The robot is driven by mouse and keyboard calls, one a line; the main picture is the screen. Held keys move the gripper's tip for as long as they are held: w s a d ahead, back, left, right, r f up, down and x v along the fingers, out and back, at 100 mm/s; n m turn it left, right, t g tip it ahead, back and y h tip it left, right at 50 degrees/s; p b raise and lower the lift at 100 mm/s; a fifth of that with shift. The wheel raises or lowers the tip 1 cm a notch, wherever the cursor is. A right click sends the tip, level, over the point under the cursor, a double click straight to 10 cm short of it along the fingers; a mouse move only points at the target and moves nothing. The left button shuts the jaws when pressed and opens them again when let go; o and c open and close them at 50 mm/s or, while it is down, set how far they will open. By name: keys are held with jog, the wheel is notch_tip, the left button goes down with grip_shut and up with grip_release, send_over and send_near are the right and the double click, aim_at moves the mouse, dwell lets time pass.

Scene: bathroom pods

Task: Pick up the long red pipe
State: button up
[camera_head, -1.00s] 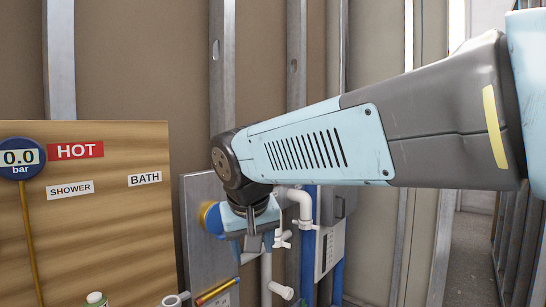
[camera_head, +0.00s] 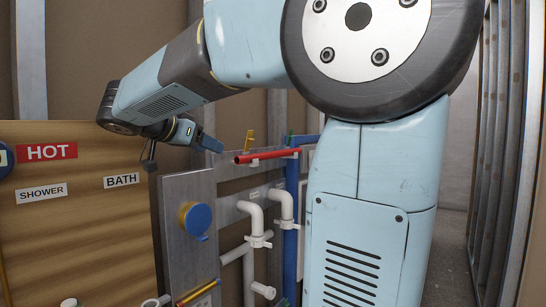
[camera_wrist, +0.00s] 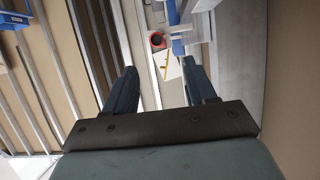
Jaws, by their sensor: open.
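The long red pipe (camera_head: 268,156) lies nearly level near the top of the metal panel, right of my gripper in the head view. In the wrist view a round red ring with a dark middle (camera_wrist: 157,40) shows beyond the fingertips; it looks like the pipe's open end, seen nearly end-on. My gripper (camera_head: 208,142) points right toward the pipe, with a gap between them. In the wrist view my gripper (camera_wrist: 160,76) has its two blue fingers spread, with nothing between them.
A wooden board with HOT, SHOWER and BATH labels (camera_head: 80,220) stands at left. The grey panel (camera_head: 187,260) carries a blue round cap (camera_head: 198,219). White elbow pipes (camera_head: 252,215) and a blue upright pipe (camera_head: 291,220) are below the red pipe. Metal studs stand at right.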

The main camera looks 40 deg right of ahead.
aim_at(238, 157)
jog(key=x, duration=0.7)
jog(key=shift+r+x, duration=0.1)
jog(key=shift+x, duration=1.2)
jog(key=shift+r+x, duration=0.15)
jog(key=shift+x, duration=1.15)
jog(key=shift+d, duration=0.15)
jog(key=shift+c, duration=0.5)
jog(key=c, duration=0.9)
grip_shut()
jog(key=shift+r, duration=0.15)
